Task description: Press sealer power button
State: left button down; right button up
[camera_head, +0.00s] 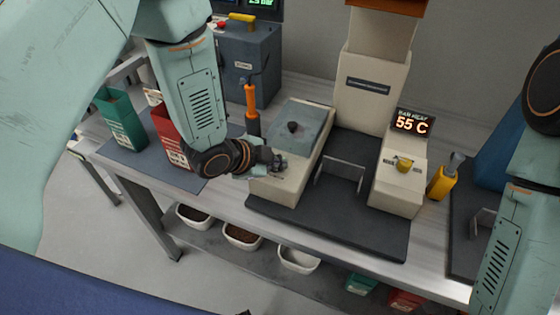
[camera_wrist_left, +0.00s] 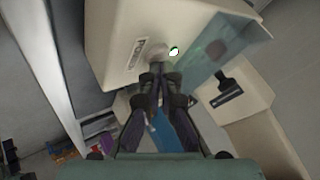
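The sealer (camera_head: 371,95) is a cream machine on a dark base, with a left block (camera_head: 283,186) topped by a grey-green plate. Its display (camera_head: 412,122) on the right block reads "BAR HEAT 55 C".
A green box (camera_head: 121,119) and red box (camera_head: 170,135) stand left on a dark mat. An orange-handled tool (camera_head: 252,108) stands behind my left gripper. A yellow tool (camera_head: 441,181) is right of the sealer. White bins (camera_head: 242,236) sit on the lower shelf.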

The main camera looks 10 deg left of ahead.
aim_at(277, 173)
pick_arm(q)
jog(key=shift+s+a+f, duration=0.1)
jog(key=shift+s, duration=0.05)
jog(key=r, duration=0.1)
jog(key=p, duration=0.1)
jog(key=r+p, duration=0.1)
jog(key=shift+w+r, duration=0.25)
jog(key=shift+r, duration=0.1)
notch_tip(277, 173, up, 4)
jog(key=p, duration=0.3)
jog(key=shift+s+f, duration=0.1)
jog(key=shift+f, duration=0.1)
